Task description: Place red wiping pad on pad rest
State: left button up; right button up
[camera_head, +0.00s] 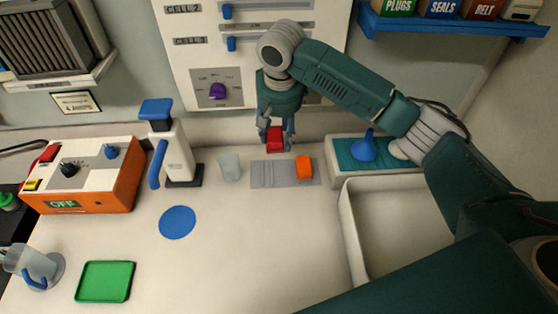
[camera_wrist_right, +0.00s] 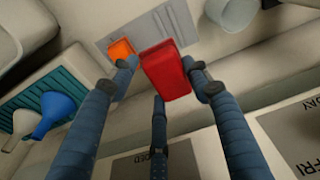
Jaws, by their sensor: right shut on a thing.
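The red wiping pad (camera_head: 275,138) is held by my right gripper (camera_head: 276,127), which points down over the back of the counter. In the right wrist view the red pad (camera_wrist_right: 167,72) sits between the fingers of the gripper (camera_wrist_right: 163,80). The grey pad rest (camera_head: 263,178) lies flat on the counter below it, with an orange pad (camera_head: 304,168) on its right part. The rest also shows in the right wrist view (camera_wrist_right: 165,22). The red pad appears above the rest's back edge; the exact gap is unclear. My left gripper is out of view.
A translucent cup (camera_head: 230,167) stands just left of the rest. A white and blue dispenser (camera_head: 172,150) and an orange control box (camera_head: 105,185) stand left. The front middle counter is clear.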

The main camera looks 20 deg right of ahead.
notch_tip(320, 180, down, 8)
jog(key=shift+r+p, duration=0.1)
jog(key=shift+p, duration=0.55)
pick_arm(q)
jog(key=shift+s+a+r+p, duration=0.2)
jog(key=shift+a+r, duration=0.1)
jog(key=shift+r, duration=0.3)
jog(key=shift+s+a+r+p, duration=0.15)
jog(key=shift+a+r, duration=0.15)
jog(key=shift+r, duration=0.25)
pick_arm(e)
jog(key=shift+f, duration=2.2)
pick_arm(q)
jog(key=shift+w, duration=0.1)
pick_arm(e)
jog(key=shift+f, duration=0.2)
jog(key=o, duration=1)
jog(key=shift+r, duration=0.1)
jog(key=r, duration=0.4)
jog(key=s+r+b, duration=0.1)
jog(key=r, duration=0.3)
jog(key=r+b, duration=0.1)
jog(key=r, duration=0.3)
jog(key=shift+s+a, duration=0.2)
jog(key=shift+s, duration=0.15)
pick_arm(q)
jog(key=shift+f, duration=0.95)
